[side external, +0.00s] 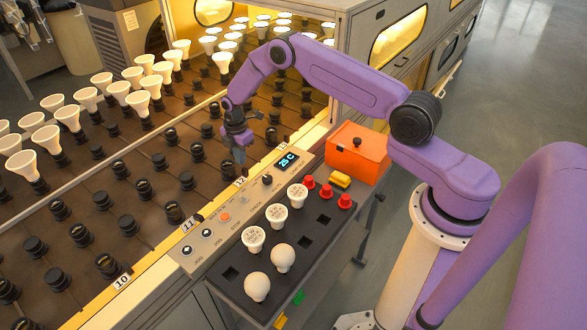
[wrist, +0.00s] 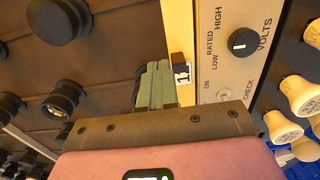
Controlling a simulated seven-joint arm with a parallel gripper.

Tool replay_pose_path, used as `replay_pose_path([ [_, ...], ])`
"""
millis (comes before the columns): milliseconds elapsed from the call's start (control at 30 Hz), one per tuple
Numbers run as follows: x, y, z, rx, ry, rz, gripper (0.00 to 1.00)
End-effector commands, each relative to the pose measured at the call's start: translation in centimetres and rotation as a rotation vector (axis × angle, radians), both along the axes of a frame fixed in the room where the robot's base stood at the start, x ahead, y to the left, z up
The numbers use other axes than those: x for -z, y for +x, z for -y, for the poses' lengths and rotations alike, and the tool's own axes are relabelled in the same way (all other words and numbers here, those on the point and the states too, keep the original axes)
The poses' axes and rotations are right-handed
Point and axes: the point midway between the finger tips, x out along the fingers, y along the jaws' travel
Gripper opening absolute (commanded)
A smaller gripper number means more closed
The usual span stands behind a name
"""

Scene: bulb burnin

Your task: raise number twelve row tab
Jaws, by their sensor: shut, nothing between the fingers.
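The row label 12 (side external: 240,182) is a small white plate on the yellow rail in the side view. My gripper (side external: 241,160) points down just above it, fingers shut and empty. In the wrist view the green fingers of my gripper (wrist: 155,85) are together beside a white label (wrist: 183,72); only part of its number shows. A small dark piece at the label's upper end may be the row tab (wrist: 177,58). Whether the fingers touch it I cannot tell. Label 11 (side external: 187,226), with a dark tab (side external: 198,217) beside it, and label 10 (side external: 122,281) lie nearer on the rail.
A control panel (side external: 207,234) with knobs and a 25 C display (side external: 288,160) adjoins the rail. A black tray (side external: 318,235) holds bulbs and red caps. An orange box (side external: 357,153) stands behind. Rows of sockets and white bulbs (side external: 22,165) fill the brown rack.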

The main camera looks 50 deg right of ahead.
Motion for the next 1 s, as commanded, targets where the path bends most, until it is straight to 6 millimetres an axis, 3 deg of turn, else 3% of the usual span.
replay_pose_path([
  [1000,2.2,0.0,0.0,0.000,0.000,0.000,0.00],
])
